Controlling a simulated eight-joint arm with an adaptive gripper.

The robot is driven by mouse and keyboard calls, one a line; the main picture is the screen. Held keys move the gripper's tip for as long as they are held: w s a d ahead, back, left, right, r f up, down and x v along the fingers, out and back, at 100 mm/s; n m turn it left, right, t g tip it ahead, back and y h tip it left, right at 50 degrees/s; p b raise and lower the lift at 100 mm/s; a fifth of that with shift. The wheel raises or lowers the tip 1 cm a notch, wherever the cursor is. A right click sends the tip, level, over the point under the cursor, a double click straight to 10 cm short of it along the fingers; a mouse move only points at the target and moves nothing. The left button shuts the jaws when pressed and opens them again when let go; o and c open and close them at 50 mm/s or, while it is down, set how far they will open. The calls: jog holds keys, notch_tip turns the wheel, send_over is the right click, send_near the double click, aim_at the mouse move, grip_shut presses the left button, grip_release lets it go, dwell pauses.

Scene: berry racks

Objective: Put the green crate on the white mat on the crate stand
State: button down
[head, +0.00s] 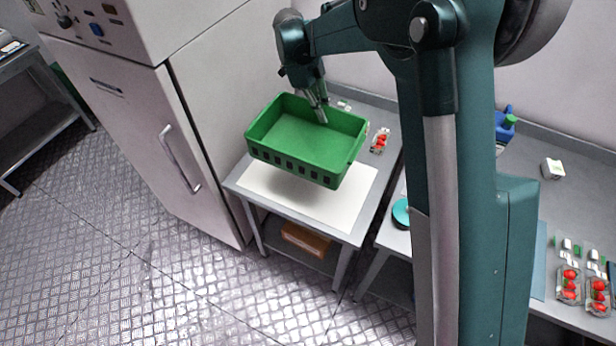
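The green crate (300,139) is empty and hangs over the white mat (312,198), with a shadow on the mat beneath it. It looks slightly tilted in the picture. The mat lies on the grey crate stand (352,236) and its far part is hidden by the crate. My gripper (320,116) reaches down at the crate's far wall. Its fingers are at that rim and seem shut on it, as the crate is off the mat.
A tall white cabinet (150,120) stands close on the left. A bench (570,215) at right holds berry punnets (569,286), a white box (552,168) and a blue item (505,126).

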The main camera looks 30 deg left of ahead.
aim_at(321, 125)
jog(key=shift+f, duration=2.75)
jog(key=shift+f, duration=3)
jog(key=shift+f+b, duration=0.35)
jog(key=shift+f, duration=1.65)
jog(key=c, duration=3)
grip_release()
jog(key=o, duration=0.3)
